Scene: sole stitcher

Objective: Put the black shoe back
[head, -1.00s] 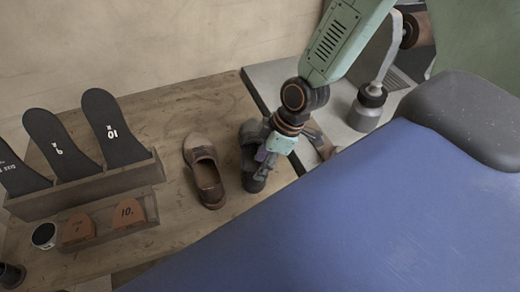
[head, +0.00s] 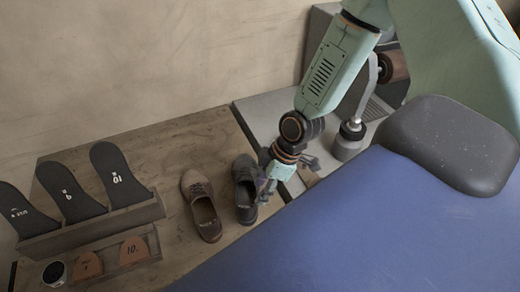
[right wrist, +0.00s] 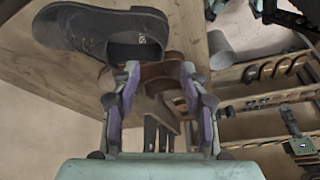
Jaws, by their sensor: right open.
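The black shoe (head: 245,188) stands upright on the wooden bench, just right of the brown shoe (head: 197,187). My right gripper (head: 266,190) is open at the right side of the black shoe, near its heel end, and partly overlaps it in the head view. In the right wrist view the black shoe (right wrist: 75,28) fills the upper left, its opening near the fingertips. The open fingers (right wrist: 160,78) have nothing clasped between them; the brown shoe (right wrist: 158,70) shows beyond them. I cannot tell whether a finger touches the black shoe. My left gripper is not in view.
A wooden rack (head: 95,228) with dark numbered soles stands at the left of the bench (head: 165,140). A grey machine base (head: 265,108) adjoins the bench at the right. A blue padded surface (head: 370,235) fills the front right.

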